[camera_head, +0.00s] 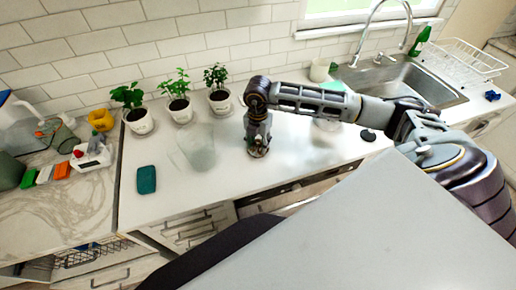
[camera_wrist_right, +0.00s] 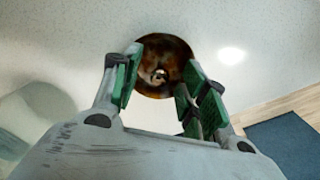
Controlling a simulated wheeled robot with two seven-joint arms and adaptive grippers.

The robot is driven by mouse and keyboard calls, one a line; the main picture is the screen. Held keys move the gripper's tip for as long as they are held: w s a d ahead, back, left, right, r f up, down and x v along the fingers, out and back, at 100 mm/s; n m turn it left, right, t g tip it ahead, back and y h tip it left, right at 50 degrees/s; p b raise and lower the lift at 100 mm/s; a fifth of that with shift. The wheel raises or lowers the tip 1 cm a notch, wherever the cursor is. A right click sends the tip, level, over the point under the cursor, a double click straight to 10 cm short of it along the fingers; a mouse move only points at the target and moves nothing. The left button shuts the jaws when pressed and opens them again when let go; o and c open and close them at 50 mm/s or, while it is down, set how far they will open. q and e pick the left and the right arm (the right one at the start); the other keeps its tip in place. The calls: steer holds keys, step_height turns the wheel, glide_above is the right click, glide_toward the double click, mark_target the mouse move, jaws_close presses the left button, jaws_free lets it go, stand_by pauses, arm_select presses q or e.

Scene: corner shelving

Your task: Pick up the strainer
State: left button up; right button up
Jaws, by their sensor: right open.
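A round, dark copper-brown piece with a small knob at its centre, which looks like the strainer (camera_wrist_right: 163,52), lies on the white counter in the right wrist view. My right gripper (camera_wrist_right: 160,72) is open, with its green-padded fingers on either side of this piece. I cannot tell whether the fingers touch it. In the head view my right gripper (camera_head: 258,146) points down at the middle of the counter and mostly hides the strainer. My left gripper is not in view.
A clear glass vessel (camera_head: 197,147) stands left of the gripper, with a teal pad (camera_head: 146,180) farther left. Potted plants (camera_head: 180,108) line the wall behind. A black disc (camera_head: 367,135) and the sink (camera_head: 400,85) are to the right. The counter's front edge is close.

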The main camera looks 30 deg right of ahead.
mark_target(258, 144)
stand_by(0.4)
jaws_close()
steer(key=shift+r, duration=0.1)
step_height(258, 144, up, 10)
steer(key=b, duration=0.1)
steer(key=shift+b, duration=0.4)
stand_by(0.4)
stand_by(0.8)
